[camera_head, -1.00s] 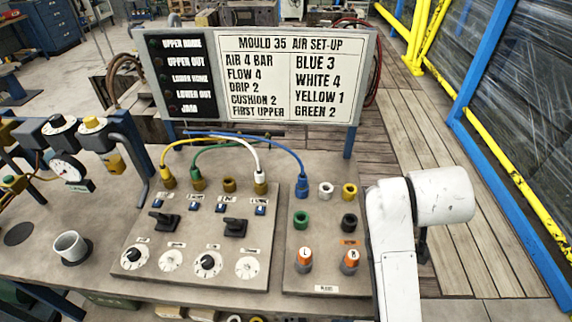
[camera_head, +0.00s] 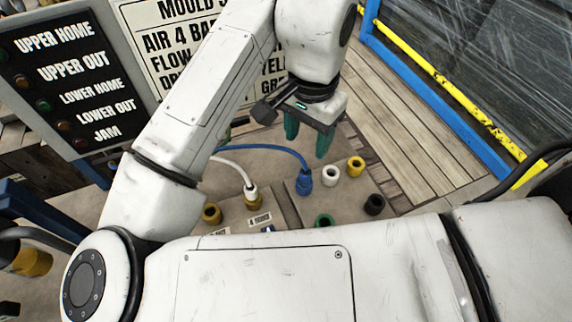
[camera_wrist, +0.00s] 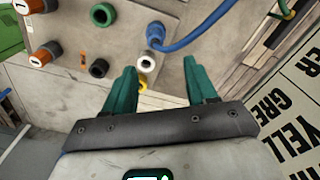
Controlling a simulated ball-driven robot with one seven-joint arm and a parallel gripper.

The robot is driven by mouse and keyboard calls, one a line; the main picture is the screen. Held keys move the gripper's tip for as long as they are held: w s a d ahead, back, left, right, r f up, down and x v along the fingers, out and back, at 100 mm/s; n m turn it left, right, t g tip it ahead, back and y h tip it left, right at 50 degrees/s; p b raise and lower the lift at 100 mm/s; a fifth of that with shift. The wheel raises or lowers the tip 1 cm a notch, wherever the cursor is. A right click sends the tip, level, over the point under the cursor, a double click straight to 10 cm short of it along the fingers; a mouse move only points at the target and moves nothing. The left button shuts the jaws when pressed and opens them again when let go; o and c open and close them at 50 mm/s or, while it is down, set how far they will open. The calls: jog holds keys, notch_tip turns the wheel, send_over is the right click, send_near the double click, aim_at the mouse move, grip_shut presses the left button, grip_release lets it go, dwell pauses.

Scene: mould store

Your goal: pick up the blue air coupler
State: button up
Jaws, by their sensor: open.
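The blue air coupler (camera_head: 304,182) stands upright on the grey panel, with a blue hose curving away from its top. It also shows in the wrist view (camera_wrist: 156,30), at the top, beyond my fingertips. My gripper (camera_head: 306,146) has two teal fingers pointing down and is open and empty. It is above the panel, apart from the coupler. In the wrist view, my gripper (camera_wrist: 160,64) has the white socket (camera_wrist: 150,62) and part of the yellow one showing between its fingers. Whether the coupler sits in a blue socket is hidden.
White (camera_head: 331,176), yellow (camera_head: 356,166), green (camera_head: 324,220) and black (camera_head: 375,204) sockets surround the coupler. The set-up sign (camera_head: 172,60) stands behind. My arm covers the lower panel in the head view.

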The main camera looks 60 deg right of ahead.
aim_at(306, 169)
notch_tip(306, 169, down, 5)
jog(key=shift+w+a+f, duration=0.1)
jog(key=shift+a+f, duration=0.05)
jog(key=shift+s+a+f, duration=0.1)
jog(key=shift+s+f, duration=0.1)
jog(key=shift+f, duration=1.15)
jog(key=shift+s+f, duration=0.2)
jog(key=shift+f, duration=1.15)
grip_shut()
